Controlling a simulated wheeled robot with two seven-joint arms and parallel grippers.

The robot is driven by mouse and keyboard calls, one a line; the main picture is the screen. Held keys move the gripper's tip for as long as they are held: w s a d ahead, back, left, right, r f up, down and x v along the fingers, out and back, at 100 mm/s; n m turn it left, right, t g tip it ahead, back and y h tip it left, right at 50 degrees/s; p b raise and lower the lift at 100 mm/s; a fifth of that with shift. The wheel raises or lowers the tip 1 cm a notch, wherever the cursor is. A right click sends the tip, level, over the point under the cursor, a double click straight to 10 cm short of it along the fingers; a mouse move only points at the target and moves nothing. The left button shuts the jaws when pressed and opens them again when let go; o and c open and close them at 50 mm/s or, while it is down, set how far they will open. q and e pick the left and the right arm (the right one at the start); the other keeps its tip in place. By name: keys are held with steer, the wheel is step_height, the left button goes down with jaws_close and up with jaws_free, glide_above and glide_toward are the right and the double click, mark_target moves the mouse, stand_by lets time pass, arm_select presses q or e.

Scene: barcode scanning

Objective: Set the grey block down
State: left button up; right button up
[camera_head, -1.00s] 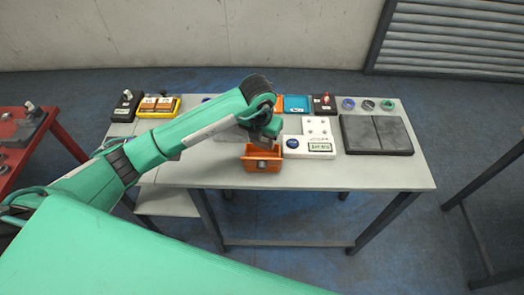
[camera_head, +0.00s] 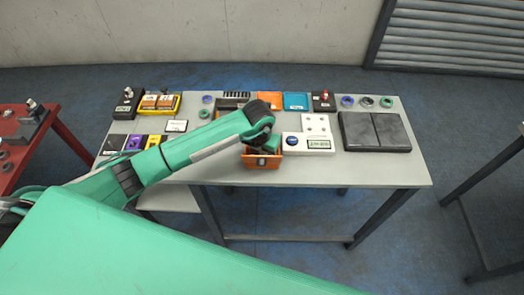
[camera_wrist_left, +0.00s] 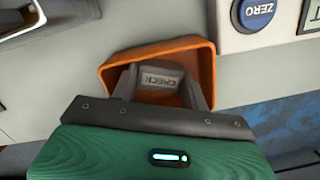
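The grey block (camera_wrist_left: 160,82), marked CHECK, sits between the two fingers of my left gripper (camera_wrist_left: 162,72) in the left wrist view. The fingers appear to touch its sides. The block is over or inside the open orange bin (camera_wrist_left: 205,62); whether it touches the bin's floor cannot be told. In the head view the orange bin (camera_head: 250,163) is at the table's front edge, and my left gripper (camera_head: 262,146) points down into it, mostly hidden by the wrist. My right gripper is not in view.
A white device with a blue ZERO button (camera_head: 292,141) and a display stands close right of the bin. A dark double plate (camera_head: 375,132) lies farther right. Coloured trays, including a blue one (camera_head: 296,101), line the back. Bare table (camera_head: 215,172) lies left of the bin.

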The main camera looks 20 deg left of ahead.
arm_select(q)
steer(key=shift+o, duration=0.7)
steer(key=shift+r, duration=0.6)
step_height(320, 180, up, 11)
steer(key=s+b, duration=0.1)
steer(key=b, duration=0.1)
steer(key=shift+s, duration=0.2)
steer(key=shift+a, duration=0.1)
